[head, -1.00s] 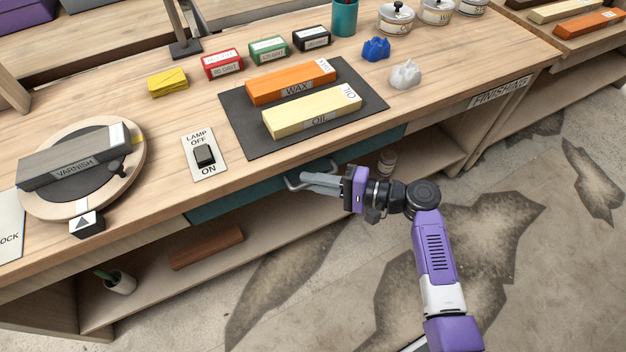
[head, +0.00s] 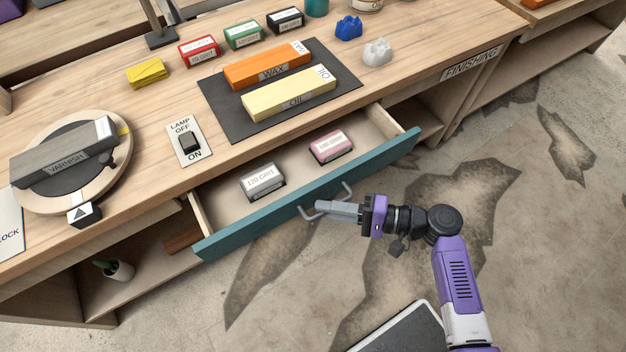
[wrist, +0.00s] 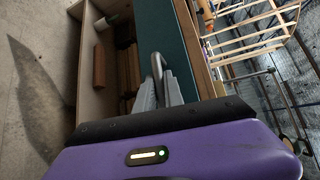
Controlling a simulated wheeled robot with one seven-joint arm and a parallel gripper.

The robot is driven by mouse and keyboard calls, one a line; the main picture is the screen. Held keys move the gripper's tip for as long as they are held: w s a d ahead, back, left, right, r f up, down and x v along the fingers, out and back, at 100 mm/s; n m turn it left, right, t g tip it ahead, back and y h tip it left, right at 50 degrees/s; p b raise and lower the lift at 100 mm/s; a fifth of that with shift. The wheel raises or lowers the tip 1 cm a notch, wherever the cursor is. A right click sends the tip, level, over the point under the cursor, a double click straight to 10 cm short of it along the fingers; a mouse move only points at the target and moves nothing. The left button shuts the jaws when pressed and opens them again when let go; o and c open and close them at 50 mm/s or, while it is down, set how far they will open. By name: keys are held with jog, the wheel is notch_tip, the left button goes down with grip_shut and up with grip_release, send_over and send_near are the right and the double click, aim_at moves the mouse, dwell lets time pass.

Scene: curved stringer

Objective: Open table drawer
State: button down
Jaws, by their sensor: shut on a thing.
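The table drawer has a teal front (head: 375,161) and stands well out from under the wooden tabletop in the head view. Its grey bar handle (head: 347,191) is on the middle of the front. My gripper (head: 322,207) is shut on the handle, in front of the drawer. In the wrist view the fingers (wrist: 158,92) close around the handle (wrist: 156,64), beside the teal front (wrist: 162,28). Inside the drawer lie a grey block marked 120 GRIT (head: 263,181) and a pink block (head: 331,147).
On the tabletop are a dark mat (head: 222,112) with WAX and OIL blocks, a lamp switch (head: 188,143) and a round turntable (head: 122,160) with a VARNISH block. A lower shelf (head: 145,268) holds a small pot (head: 119,270). The floor in front is clear.

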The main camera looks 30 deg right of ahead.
jog(key=s+p, duration=0.1)
jog(key=s, duration=0.7)
jog(key=shift+s, duration=0.15)
jog(key=c, duration=1.5)
grip_release()
jog(key=shift+o, duration=0.2)
jog(key=v, duration=0.7)
jog(key=shift+s+d, duration=0.3)
